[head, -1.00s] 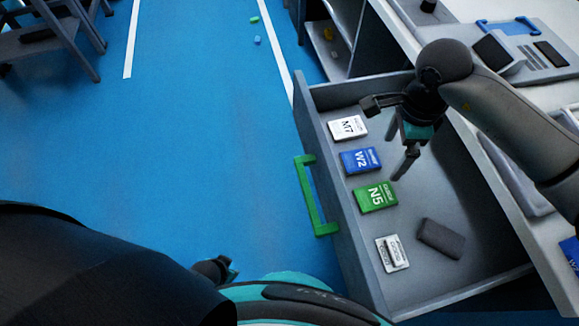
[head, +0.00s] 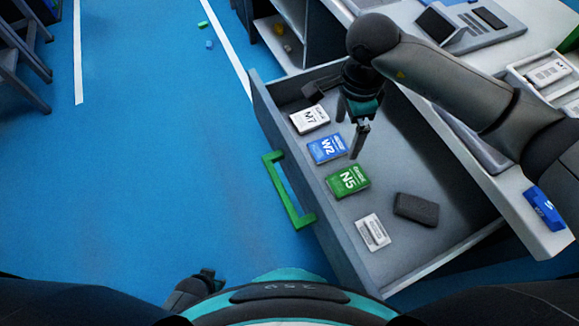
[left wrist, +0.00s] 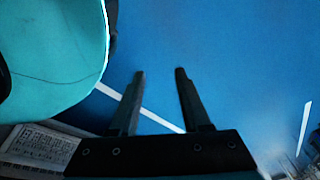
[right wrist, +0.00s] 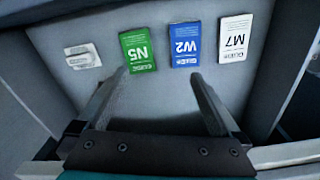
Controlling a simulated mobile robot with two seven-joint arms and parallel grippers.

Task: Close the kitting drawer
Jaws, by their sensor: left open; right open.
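The kitting drawer (head: 312,205) is grey and stands pulled out of the bench, with a green handle (head: 288,190) on its outer front. Inside lie a white M7 box (head: 310,120), a blue W2 box (head: 327,149), a green N5 box (head: 348,181), a white labelled item (head: 372,232) and a dark block (head: 416,209). My right gripper (head: 357,140) is open and empty over the drawer; the right wrist view shows its fingers (right wrist: 160,95) apart, before the N5 and W2 boxes. My left gripper (left wrist: 157,80) is open and empty above the blue floor, away from the drawer.
The bench top (head: 545,238) runs along the right, with trays and a blue box (head: 544,208) on it. An open shelf unit (head: 285,35) stands beyond the drawer. The blue floor (head: 160,190) left of the drawer is clear. Grey steps (head: 20,60) stand at far left.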

